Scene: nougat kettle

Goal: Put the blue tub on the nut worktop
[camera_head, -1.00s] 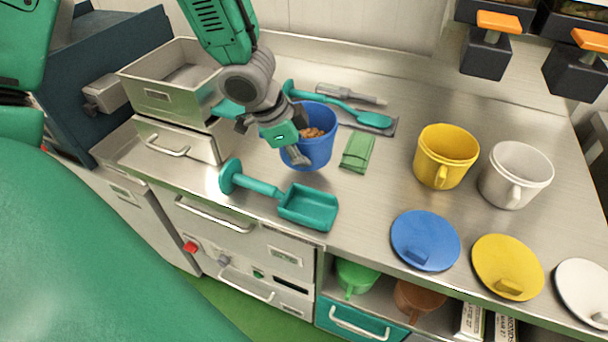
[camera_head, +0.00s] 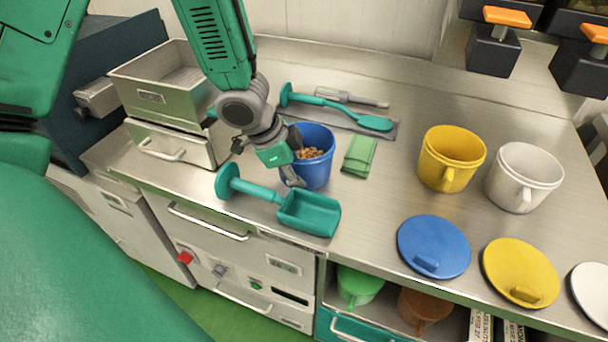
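The blue tub (camera_head: 319,172) holds brown nuts and stands upright just behind the teal scoop. My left gripper (camera_head: 291,160) is at the tub's left side, one finger near the rim and one lower down, and appears shut on it. The gripper hides the tub's left side and any handle there. I cannot tell whether the tub's base touches the steel worktop (camera_head: 390,205). No label shows which surface is the nut worktop. My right gripper is not in view.
The teal scoop (camera_head: 308,214) lies in front of the tub. A green cloth (camera_head: 360,155) lies to its right, and a teal spoon (camera_head: 374,123) behind. Yellow (camera_head: 448,165) and white (camera_head: 520,182) tubs stand right. A blue lid (camera_head: 433,245) lies near the front edge. Steel bins (camera_head: 150,97) stand left.

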